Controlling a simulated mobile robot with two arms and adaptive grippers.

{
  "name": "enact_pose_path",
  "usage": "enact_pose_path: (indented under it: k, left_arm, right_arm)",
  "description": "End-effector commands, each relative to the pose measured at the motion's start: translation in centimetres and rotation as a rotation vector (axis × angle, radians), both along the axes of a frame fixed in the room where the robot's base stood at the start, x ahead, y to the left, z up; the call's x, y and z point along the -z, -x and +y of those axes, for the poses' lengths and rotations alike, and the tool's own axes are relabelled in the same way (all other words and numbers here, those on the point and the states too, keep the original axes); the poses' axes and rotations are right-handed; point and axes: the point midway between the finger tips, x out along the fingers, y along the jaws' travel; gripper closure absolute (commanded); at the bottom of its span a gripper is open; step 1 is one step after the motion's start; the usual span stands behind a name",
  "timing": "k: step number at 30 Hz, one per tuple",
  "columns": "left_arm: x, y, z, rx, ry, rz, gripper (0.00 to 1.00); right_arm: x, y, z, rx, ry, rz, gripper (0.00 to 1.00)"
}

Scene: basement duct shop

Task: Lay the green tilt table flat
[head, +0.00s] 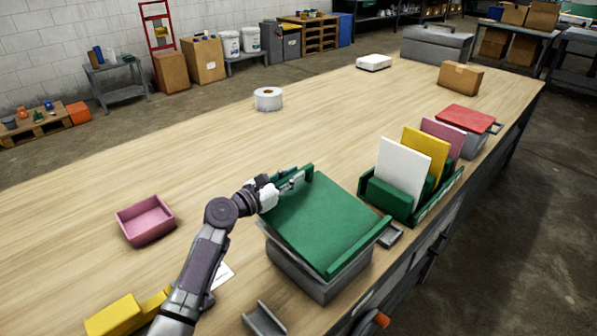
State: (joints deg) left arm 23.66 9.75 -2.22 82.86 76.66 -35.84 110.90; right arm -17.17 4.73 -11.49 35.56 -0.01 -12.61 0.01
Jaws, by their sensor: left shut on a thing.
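The green tilt table (322,222) is a green plate with raised rims at its far and near ends, on a grey box-shaped base (302,277) on the workbench. The plate looks close to level over the base; I cannot tell whether a slight tilt is left. My left gripper (291,182) is at the plate's far left corner, shut on its edge by the far rim. The gripper's wrist hides part of that corner. My right gripper is not in view.
A green rack (407,208) holding white, yellow and pink panels stands right of the tilt table. A pink tray (145,222) and yellow block (115,315) lie left. A grey bracket (263,320) lies in front. The bench (215,150) beyond is mostly clear, with a white roll (268,99).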

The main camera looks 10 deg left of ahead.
Motion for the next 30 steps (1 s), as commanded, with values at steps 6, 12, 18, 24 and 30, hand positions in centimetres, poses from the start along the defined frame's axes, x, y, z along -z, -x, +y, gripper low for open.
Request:
enact_pose_path:
  k: [6,12,18,24,30]
  left_arm:
    - [3.5,-0.6,0.9,0.002,0.112,0.080,1.00]
    - [3.7,-0.6,1.0,0.002,0.122,0.089,1.00]
    - [3.8,-0.6,1.0,0.002,0.121,0.090,0.70]
    - [3.6,-0.6,1.0,0.002,0.120,0.085,0.58]
    - [3.5,-0.5,1.1,0.001,0.120,0.083,0.58]
  right_arm:
    - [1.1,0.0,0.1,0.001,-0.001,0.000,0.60]
    - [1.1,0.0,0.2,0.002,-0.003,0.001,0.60]
    - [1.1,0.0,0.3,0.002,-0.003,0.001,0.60]
    - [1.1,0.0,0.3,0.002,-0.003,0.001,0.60]
    - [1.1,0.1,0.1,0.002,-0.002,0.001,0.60]
